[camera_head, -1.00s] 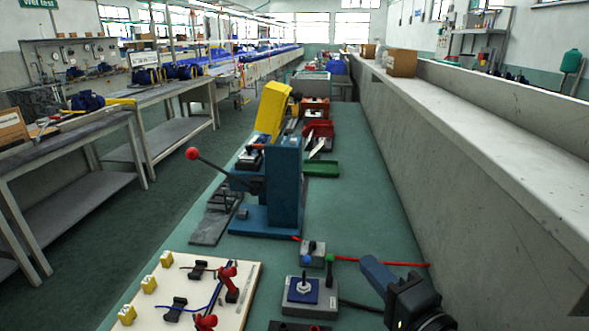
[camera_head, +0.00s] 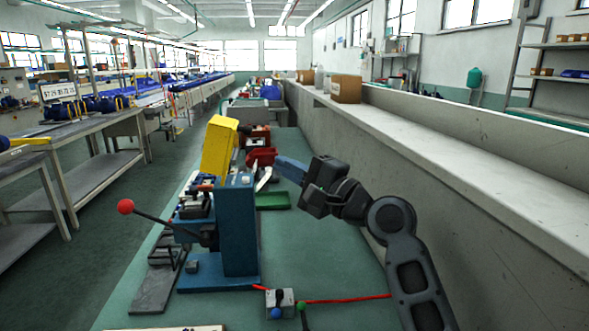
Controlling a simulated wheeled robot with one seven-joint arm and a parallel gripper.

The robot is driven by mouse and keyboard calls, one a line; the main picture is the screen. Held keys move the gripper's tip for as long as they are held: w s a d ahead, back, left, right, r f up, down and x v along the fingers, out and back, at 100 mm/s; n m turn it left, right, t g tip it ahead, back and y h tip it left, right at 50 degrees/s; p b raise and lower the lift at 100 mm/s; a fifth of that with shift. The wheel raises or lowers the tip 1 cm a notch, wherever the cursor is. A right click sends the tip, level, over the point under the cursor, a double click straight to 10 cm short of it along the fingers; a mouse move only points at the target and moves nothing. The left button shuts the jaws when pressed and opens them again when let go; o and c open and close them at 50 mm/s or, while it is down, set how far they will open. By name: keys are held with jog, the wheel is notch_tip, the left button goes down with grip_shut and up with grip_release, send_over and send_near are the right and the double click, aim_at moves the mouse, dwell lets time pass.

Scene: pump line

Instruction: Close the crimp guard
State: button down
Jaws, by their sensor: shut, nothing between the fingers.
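The yellow crimp guard (camera_head: 219,148) stands raised, tilted up, at the back left of the bench. Its small base machine (camera_head: 197,203) is partly hidden by the blue lever press (camera_head: 238,230) in front. My gripper (camera_head: 281,163) is shut and empty, with blue fingers. It is in the air to the right of the guard, clearly apart from it in the picture. The fingers point away and left, and their tips are hard to make out.
The press has a lever with a red ball (camera_head: 125,206) sticking out left. A red bin (camera_head: 261,157) and a green tray (camera_head: 273,200) lie behind the press. A small switch box (camera_head: 280,303) with a red cable is in front. A long grey ledge (camera_head: 440,140) bounds the right.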

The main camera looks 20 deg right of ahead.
aim_at(227, 151)
jog(key=w+a+r+p, duration=0.2)
jog(key=w+a, duration=0.4)
jog(key=shift+r, duration=0.1)
dwell(0.5)
